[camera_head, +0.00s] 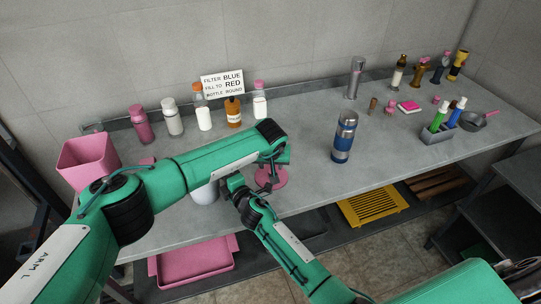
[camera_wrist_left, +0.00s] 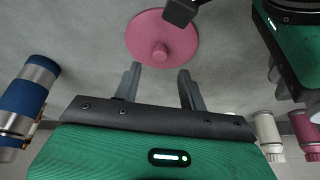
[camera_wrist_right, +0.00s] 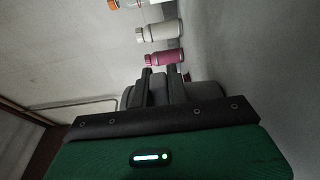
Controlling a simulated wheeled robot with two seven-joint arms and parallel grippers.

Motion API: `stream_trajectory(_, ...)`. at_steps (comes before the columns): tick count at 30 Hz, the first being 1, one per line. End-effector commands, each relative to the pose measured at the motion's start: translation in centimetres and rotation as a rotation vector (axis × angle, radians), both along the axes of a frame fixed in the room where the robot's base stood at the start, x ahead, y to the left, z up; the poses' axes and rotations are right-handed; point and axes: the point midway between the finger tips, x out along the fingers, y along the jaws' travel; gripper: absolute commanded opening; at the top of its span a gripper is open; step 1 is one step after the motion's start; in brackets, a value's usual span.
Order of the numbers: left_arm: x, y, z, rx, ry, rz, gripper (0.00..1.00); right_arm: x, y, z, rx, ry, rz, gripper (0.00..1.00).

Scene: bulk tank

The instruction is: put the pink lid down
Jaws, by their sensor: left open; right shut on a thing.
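The pink lid (camera_head: 273,180) lies knob up on the grey counter, partly covered by my left gripper in the head view. The left wrist view shows the round lid (camera_wrist_left: 150,30) and its knob just ahead of my left gripper (camera_wrist_left: 157,70), whose fingers are apart with nothing between them. A dark block covers part of the lid's far edge there. My right gripper (camera_head: 229,182) is shut on a pale grey container (camera_head: 205,194), mostly hidden behind the arms. In the right wrist view its grey rounded body (camera_wrist_right: 205,90) shows behind the fingers.
A pink bin (camera_head: 88,160) stands at the counter's left end. Several bottles and a sign (camera_head: 222,84) line the back. A blue flask (camera_head: 344,137) stands to the right of the lid. The counter between flask and lid is clear. A caddy (camera_head: 438,135) stands farther right.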

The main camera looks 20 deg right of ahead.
Motion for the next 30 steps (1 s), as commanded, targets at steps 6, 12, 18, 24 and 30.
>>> stream_trajectory(6, -1.2, 0.5, 3.5, -0.001, -0.003, -0.002, 0.42, 0.0, 0.0, -0.1, -0.001, 0.002, -0.001, 0.00)
stream_trajectory(12, -2.2, 0.9, 5.7, -0.001, -0.001, 0.000, 0.42, 0.0, 0.0, -0.2, -0.001, 0.002, -0.001, 0.00)
stream_trajectory(18, -2.5, 1.1, 6.5, 0.000, 0.000, 0.001, 0.42, 0.0, 0.0, -0.1, -0.001, 0.002, -0.001, 0.00)
stream_trajectory(24, -2.5, 1.0, 6.5, 0.000, 0.001, 0.001, 0.42, 0.0, 0.0, -0.1, -0.001, 0.002, 0.000, 0.00)
stream_trajectory(30, -2.5, 1.0, 6.5, 0.000, 0.001, 0.001, 0.42, 0.0, 0.0, -0.1, -0.001, 0.002, 0.000, 0.28)
